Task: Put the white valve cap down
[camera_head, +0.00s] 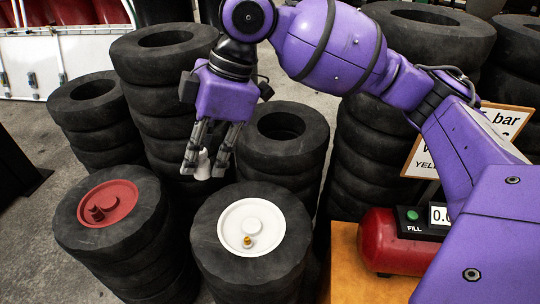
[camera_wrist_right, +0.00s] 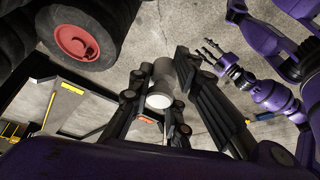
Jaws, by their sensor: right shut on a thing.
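My right gripper (camera_head: 207,160) points down and is shut on the white valve cap (camera_head: 203,167), which shows between and below its fingertips. In the right wrist view the cap (camera_wrist_right: 159,101) shows as a pale round end between the dark fingers. The cap is in the air, behind and above the gap between the red-hub and white-hub tyres. The white hub (camera_head: 232,221) bears a bare brass valve stem (camera_head: 248,241). The red hub (camera_head: 120,196) has a dark red raised part. My left gripper (camera_wrist_right: 212,55) shows only in the right wrist view, with its fingers apart and nothing visible in them.
Stacks of black tyres (camera_head: 160,60) stand close around and behind the gripper. A wooden-topped stand (camera_head: 352,270) at the front right carries a red compressor (camera_head: 385,240) with a green FILL button. A sign (camera_head: 425,160) stands behind it. Bare concrete floor lies at the left.

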